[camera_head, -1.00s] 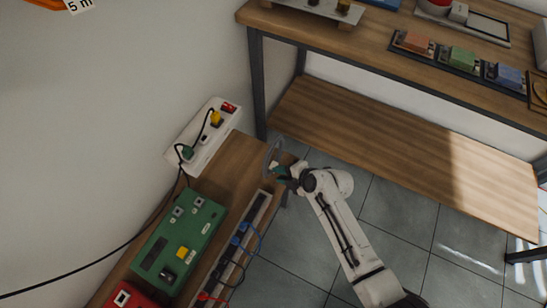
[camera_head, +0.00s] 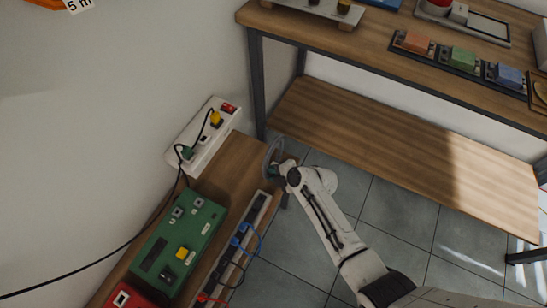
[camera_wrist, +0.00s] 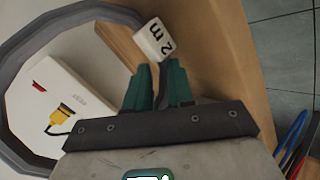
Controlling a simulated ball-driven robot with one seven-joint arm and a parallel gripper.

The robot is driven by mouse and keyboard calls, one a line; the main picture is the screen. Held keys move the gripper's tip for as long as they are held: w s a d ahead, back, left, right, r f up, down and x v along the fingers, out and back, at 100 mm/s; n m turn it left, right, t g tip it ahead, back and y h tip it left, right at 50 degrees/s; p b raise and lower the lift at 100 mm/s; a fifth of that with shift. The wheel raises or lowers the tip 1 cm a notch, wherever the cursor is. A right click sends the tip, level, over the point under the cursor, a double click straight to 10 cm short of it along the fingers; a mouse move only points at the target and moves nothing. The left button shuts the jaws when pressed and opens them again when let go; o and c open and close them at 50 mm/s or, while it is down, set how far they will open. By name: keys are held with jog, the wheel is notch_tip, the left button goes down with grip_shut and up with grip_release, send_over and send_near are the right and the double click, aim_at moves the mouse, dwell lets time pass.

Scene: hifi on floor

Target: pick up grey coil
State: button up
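The grey coil (camera_wrist: 25,50) is a ring with a white "2 m" tag (camera_wrist: 152,40). It fills the left of the wrist view, and its right side runs behind my fingers. In the head view the coil (camera_head: 271,154) shows as a thin grey ring at the far end of the wooden bench. My gripper (camera_wrist: 161,68) has teal fingers with a narrow gap between them, at the coil's right side just below the tag. Whether the ring lies between the fingers or behind them is hard to see. In the head view my gripper (camera_head: 276,170) is at the coil's lower edge.
A white power strip box (camera_head: 203,137) with plugs stands beside the coil against the wall. A green box (camera_head: 180,240) and a rack with cables (camera_head: 235,245) lie nearer on the bench. A larger workbench (camera_head: 400,55) with a lower shelf (camera_head: 400,150) stands to the right.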

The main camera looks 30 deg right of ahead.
grip_shut()
jog(key=shift+r, duration=0.45)
notch_tip(320, 180, up, 3)
jog(key=shift+f+p, duration=0.2)
jog(key=shift+p, duration=0.3)
jog(key=s+r+p, duration=0.1)
jog(key=s+r, duration=0.8)
jog(key=s, duration=0.5)
jog(key=shift+d+r, duration=0.2)
jog(key=shift+r, duration=0.05)
